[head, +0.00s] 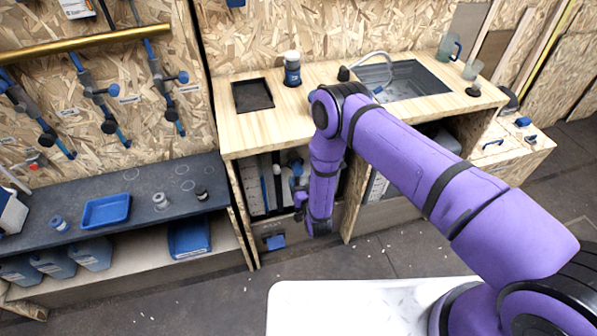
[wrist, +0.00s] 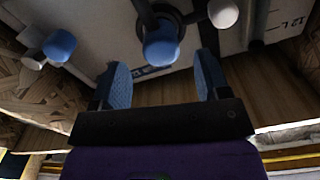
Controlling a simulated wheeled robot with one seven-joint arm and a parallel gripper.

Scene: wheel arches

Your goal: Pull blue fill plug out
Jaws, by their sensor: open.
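In the wrist view, a blue rounded knob, likely the blue fill plug (wrist: 160,46), sits on a dark round fitting on a pale tank (wrist: 98,45). My gripper (wrist: 162,72) is open, with one finger on each side of the view. The knob lies between and just beyond the fingertips; I cannot tell whether they touch it. In the head view, my gripper (head: 301,206) is at the open cabinet under the wooden counter, partly hidden by my purple arm. A blue part (head: 297,168) shows inside that cabinet, above my gripper.
A second blue knob (wrist: 59,46) and a white knob (wrist: 223,13) flank the fitting. The cabinet (head: 235,200) has wooden side panels close to my gripper. The counter (head: 300,105) above carries a bottle (head: 292,68) and a sink. The floor in front is mostly clear.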

